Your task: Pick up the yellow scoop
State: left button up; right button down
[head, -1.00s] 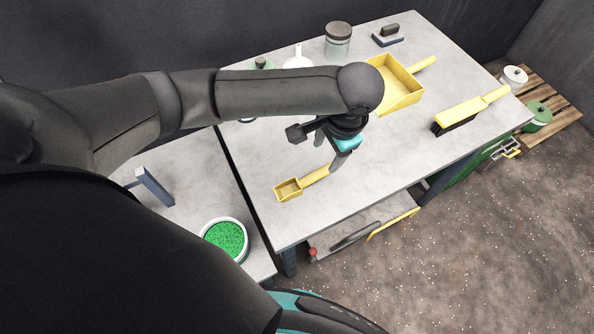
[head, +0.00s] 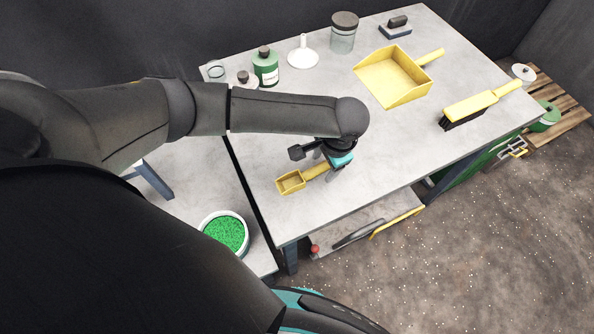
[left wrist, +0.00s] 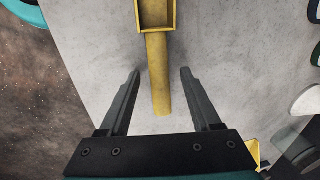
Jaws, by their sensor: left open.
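The small yellow scoop (head: 291,182) lies on the grey workbench (head: 290,215) near its front left part, with its handle pointing toward my left gripper (head: 331,175). In the left wrist view the scoop's handle (left wrist: 158,75) runs down between the two open fingers of my left gripper (left wrist: 159,75), with a gap on each side. The fingers do not touch it. In the head view the gripper hides the end of the handle. My right gripper is not in view.
A yellow dustpan (head: 394,80) and a yellow brush (head: 465,108) lie farther right on the bench. A green bottle (head: 266,67), a white funnel (head: 303,56) and a jar (head: 343,36) stand at the back. A bowl of green granules (head: 226,233) stands on the lower left surface.

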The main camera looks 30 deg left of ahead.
aim_at(324, 166)
pick_arm(q)
grip_shut()
dwell(0.4)
jog(key=shift+r, duration=0.1)
notch_tip(324, 166, up, 20)
jog(key=p, duration=0.4)
